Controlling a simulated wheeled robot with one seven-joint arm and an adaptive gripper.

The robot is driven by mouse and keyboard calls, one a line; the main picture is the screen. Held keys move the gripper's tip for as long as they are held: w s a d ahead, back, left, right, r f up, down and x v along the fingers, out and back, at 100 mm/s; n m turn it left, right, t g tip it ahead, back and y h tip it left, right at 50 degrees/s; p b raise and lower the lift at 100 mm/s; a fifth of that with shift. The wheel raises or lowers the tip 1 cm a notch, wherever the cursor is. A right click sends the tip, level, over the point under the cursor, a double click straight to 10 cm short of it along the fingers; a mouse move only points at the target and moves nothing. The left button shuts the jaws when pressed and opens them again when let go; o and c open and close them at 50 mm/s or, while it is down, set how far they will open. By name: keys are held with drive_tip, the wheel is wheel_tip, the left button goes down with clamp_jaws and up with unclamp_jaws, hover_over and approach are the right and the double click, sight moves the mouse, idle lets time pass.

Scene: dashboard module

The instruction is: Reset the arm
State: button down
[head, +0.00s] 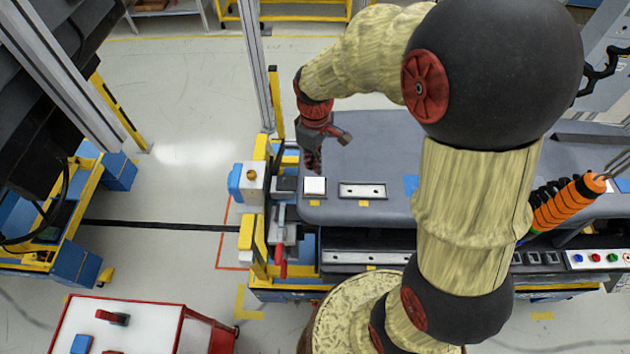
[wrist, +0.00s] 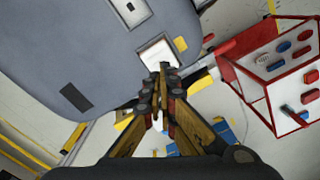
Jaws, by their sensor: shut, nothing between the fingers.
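My gripper (head: 313,160) hangs from the end of my arm above the left end of the grey dashboard module. Its fingers are together with nothing between them, and they also show in the wrist view (wrist: 164,70). A white square block (head: 315,186) sits on the dashboard's left corner, just below the fingertips in the head view. In the wrist view the white block (wrist: 158,52) lies just beyond the fingertips; I cannot tell whether they touch it. The grey dashboard panel (head: 375,150) is partly hidden behind my arm.
A clamp with a red handle (head: 282,262) stands at the fixture's left edge. A metal slotted plate (head: 362,191) lies right of the white block. A red-and-white cart (head: 140,325) stands at lower left. A row of coloured buttons (head: 598,258) is at right.

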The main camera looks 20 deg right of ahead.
idle(0.4)
drive_tip(key=s+f+m+t+b, duration=0.2)
drive_tip(key=s+b, duration=0.6)
drive_tip(key=b, duration=0.5)
drive_tip(key=s+f+m+t+b, duration=0.3)
drive_tip(key=s+f+m+b, duration=0.2)
drive_tip(key=s+b, duration=0.4)
drive_tip(key=b, duration=0.4)
drive_tip(key=shift+s+t, duration=0.25)
drive_tip(key=shift+t, duration=0.05)
drive_tip(key=shift+f, duration=0.1)
